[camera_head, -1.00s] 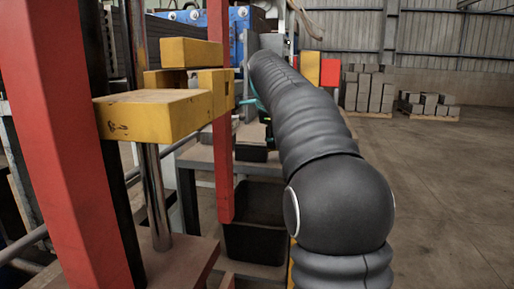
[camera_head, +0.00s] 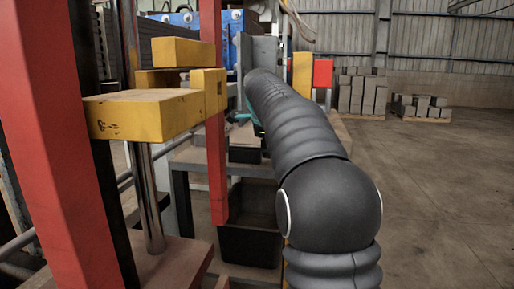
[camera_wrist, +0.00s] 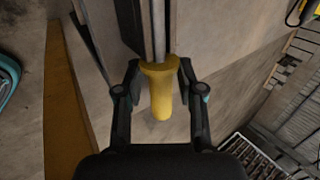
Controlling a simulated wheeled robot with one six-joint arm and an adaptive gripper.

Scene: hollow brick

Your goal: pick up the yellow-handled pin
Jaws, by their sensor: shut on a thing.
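The yellow-handled pin (camera_wrist: 161,92) is in the middle of the wrist view. Its yellow handle has a wide collar at the top and a narrower rounded end toward me. A grey metal shaft or rail runs up from the collar. My gripper (camera_wrist: 160,76) has one finger on each side of the collar and is shut on the handle. In the head view my black arm hides the pin and most of the gripper; a small teal part of my arm end shows at its left edge.
A red post (camera_head: 50,150) and a yellow block bracket (camera_head: 150,112) stand close on the left. A black bin (camera_head: 250,240) sits below the arm. Stacked grey blocks (camera_head: 363,95) stand at the back right. The floor (camera_head: 445,200) at right is open.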

